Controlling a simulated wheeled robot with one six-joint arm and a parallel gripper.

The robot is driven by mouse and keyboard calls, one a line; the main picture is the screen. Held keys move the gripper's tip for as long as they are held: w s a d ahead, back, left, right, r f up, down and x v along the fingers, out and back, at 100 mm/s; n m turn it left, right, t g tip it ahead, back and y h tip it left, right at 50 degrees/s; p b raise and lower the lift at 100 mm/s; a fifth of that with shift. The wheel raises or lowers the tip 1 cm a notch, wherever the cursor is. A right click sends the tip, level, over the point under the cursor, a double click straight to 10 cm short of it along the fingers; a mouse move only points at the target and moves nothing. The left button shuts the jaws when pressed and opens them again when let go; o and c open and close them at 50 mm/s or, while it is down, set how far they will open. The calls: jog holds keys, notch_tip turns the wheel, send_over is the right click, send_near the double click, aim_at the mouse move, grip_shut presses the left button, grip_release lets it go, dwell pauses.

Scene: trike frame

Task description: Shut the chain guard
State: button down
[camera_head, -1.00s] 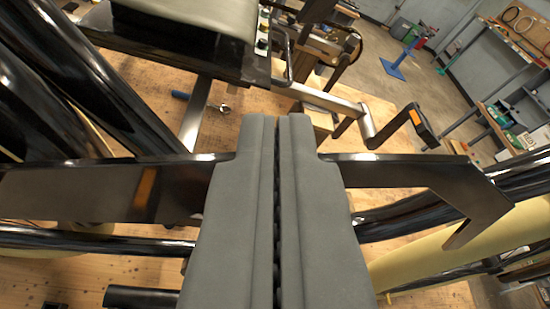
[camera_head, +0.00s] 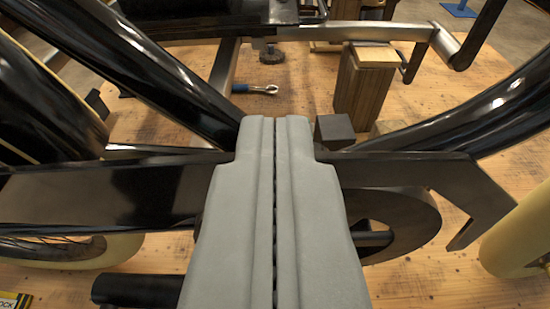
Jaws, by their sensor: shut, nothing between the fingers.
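My gripper (camera_head: 275,122) is shut and empty, its two grey fingers pressed together up the middle of the view. I cannot tell whether this disc is the chain guard or a wheel of the chain drive. The glossy black trike frame has a tube at the left (camera_head: 150,70) and another at the right (camera_head: 480,120). My fingertips point between these tubes. Whether they touch anything is unclear.
A small dark block (camera_head: 334,131) sits just right of my fingertips. A wooden block (camera_head: 362,85) stands on the wooden surface (camera_head: 300,98) behind it, with a wrench (camera_head: 255,88) to the left. Pale-tyred wheels show at the lower left (camera_head: 70,255) and right (camera_head: 525,240).

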jog(key=shift+w+f, duration=0.1)
jog(key=shift+f, duration=0.5)
jog(key=s+r, duration=0.7)
jog(key=s, duration=0.3)
jog(key=s+f, duration=0.6)
jog(key=s, duration=0.4)
jog(key=s+a+f+t, duration=0.1)
jog(key=s+f, duration=0.5)
jog(key=s, duration=0.4)
jog(key=s+a+f+n+t+y, duration=0.1)
jog(key=s+f, duration=0.5)
jog(key=s, duration=0.4)
jog(key=shift+a, duration=0.25)
jog(key=shift+s+f, duration=0.1)
dwell(0.3)
